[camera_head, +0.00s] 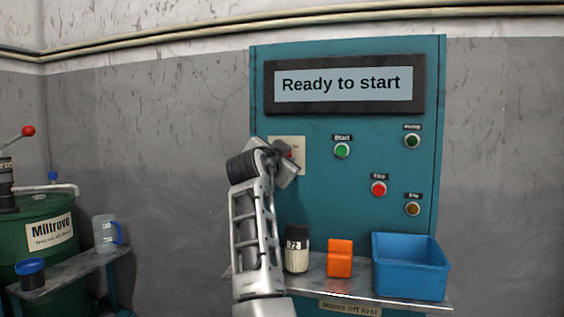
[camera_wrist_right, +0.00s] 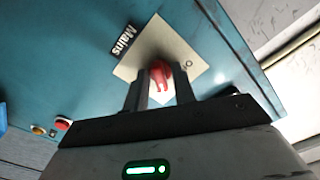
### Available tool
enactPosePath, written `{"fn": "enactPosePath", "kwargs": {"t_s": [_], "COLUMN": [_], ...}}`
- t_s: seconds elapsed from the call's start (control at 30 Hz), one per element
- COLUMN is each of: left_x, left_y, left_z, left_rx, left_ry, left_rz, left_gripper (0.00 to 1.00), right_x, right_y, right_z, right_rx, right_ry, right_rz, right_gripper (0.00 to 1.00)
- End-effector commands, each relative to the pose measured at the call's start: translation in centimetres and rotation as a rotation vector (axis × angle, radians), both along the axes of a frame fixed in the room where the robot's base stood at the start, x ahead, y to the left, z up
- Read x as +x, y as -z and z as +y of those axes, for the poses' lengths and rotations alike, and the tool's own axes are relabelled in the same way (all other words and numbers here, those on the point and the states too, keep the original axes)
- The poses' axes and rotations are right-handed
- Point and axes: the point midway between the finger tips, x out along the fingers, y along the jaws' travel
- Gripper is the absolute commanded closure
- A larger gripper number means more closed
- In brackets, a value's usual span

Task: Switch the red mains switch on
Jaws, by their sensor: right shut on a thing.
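The red mains switch (camera_wrist_right: 161,73) sits on a cream plate (camera_wrist_right: 182,50) labelled Mains in the right wrist view. In the head view the same gripper (camera_head: 287,160) is at the plate. The panel display (camera_head: 343,84) reads "Ready to start". My left gripper is not in view.
The panel also carries a green Start button (camera_head: 342,151), a red button (camera_head: 378,188) and two lamps at the right. A dark bottle (camera_head: 297,250), an orange block (camera_head: 339,258) and a blue bin (camera_head: 411,266) stand on the shelf below. A green drum (camera_head: 40,260) stands at left.

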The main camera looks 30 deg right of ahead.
Motion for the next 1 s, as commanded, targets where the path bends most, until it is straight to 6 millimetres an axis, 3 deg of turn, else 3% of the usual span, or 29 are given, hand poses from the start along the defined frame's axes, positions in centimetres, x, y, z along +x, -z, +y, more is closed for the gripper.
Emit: {"fn": "enactPosePath", "kwargs": {"t_s": [0.33, 0.9, 0.93, 1.0], "left_x": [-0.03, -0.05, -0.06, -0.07], "left_y": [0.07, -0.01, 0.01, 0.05], "left_z": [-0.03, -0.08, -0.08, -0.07], "left_rx": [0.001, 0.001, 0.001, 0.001], "left_ry": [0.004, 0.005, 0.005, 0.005], "left_rz": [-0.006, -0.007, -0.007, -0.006], "left_gripper": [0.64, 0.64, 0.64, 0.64], "right_x": [0.03, 0.02, 0.02, 0.02], "right_y": [0.13, 0.11, 0.11, 0.1], "right_z": [0.04, 0.02, 0.02, 0.02], "right_rx": [0.099, 0.118, 0.118, 0.117], "right_ry": [0.0, 0.001, 0.001, 0.0], "right_rz": [-0.11, -0.132, -0.132, -0.133], "right_gripper": [0.97, 0.97, 0.68, 0.66]}}
